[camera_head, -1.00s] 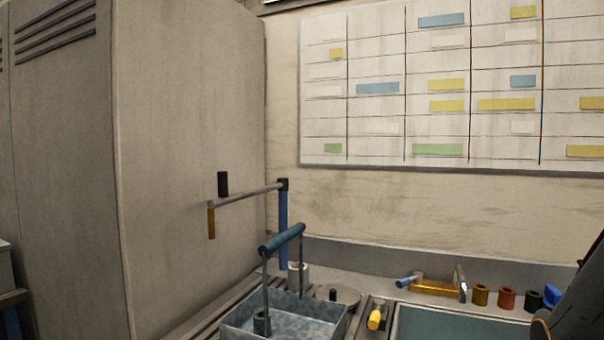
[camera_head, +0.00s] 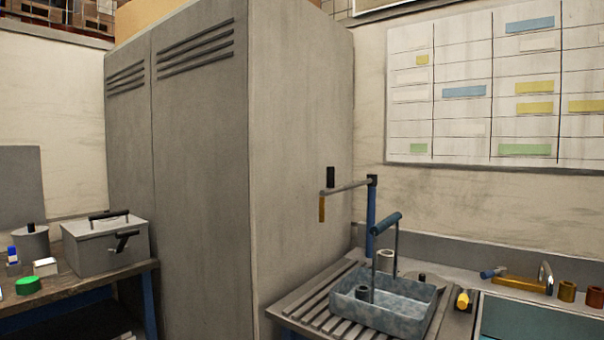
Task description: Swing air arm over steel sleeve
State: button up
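The air arm (camera_head: 347,188) is a thin grey bar on an upright blue post (camera_head: 371,217) beside the tall cabinet. It points left from the post, with a black knob (camera_head: 331,177) standing up and an orange-brown nozzle (camera_head: 322,209) hanging at its free end. A pale grey sleeve (camera_head: 387,264) stands behind the tray near the post's foot; it may be the steel sleeve, but I cannot tell for sure. The nozzle is left of that sleeve, not over it. My gripper is not in view.
A blue-grey tray (camera_head: 397,322) with a raised blue handle (camera_head: 386,223) sits on the slatted counter (camera_head: 305,315). A tall grey cabinet (camera_head: 300,150) stands left of it. Brown sleeves (camera_head: 567,291) are at the right. A grey box (camera_head: 105,247) is on the left bench.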

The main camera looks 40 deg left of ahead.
aim_at(371, 180)
jog(key=k, duration=0.55)
jog(key=u, duration=1.35)
jog(key=i, duration=0.3)
